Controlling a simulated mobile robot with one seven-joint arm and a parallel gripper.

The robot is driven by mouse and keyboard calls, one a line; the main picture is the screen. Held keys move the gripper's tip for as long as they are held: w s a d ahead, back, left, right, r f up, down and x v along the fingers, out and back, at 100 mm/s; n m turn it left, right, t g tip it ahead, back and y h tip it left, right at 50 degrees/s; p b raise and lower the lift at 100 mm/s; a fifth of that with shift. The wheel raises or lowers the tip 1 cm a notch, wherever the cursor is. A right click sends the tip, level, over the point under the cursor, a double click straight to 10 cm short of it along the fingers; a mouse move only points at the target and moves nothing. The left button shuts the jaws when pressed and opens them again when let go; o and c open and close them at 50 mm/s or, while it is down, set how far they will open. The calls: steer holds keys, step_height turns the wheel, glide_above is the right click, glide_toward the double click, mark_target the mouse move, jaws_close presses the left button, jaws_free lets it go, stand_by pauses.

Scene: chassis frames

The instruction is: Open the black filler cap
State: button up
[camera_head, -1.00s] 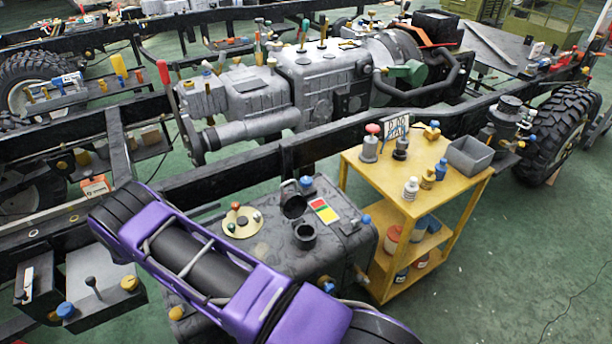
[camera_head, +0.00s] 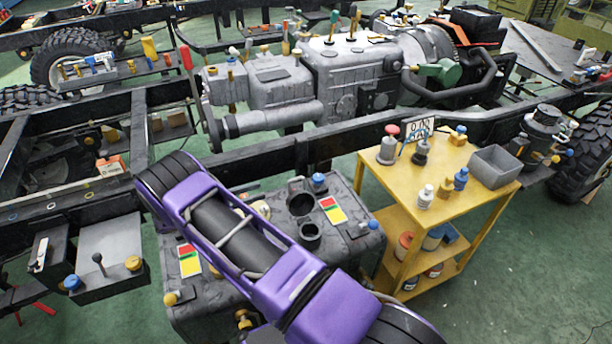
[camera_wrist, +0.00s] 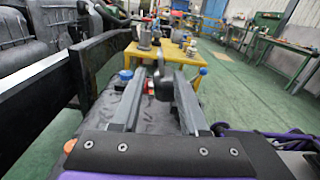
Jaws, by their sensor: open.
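The dark grey tank (camera_head: 355,245) sits beside the chassis rail in the head view. On its top are a short black round neck (camera_head: 310,236), which looks hollow, and a black round lid-like piece (camera_head: 300,193) just behind it. I cannot tell whether these two are joined. In the wrist view, my gripper (camera_wrist: 158,76) is open, its two grey fingers pointing forward over the tank. A dark rounded upright piece (camera_wrist: 162,86) shows between the fingers; contact cannot be told.
A blue cap (camera_head: 319,180) and a red-yellow-green label (camera_head: 333,211) are on the tank. A yellow cart (camera_head: 455,205) with bottles and a grey bin (camera_head: 495,166) stands at the right. The black chassis rail (camera_head: 240,160) runs behind the tank. Green floor is free at front right.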

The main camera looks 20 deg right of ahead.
mark_target(302, 177)
steer(key=d+p, duration=0.1)
steer(key=d, duration=1.4)
steer(key=shift+d, duration=0.15)
jaws_close()
stand_by(0.8)
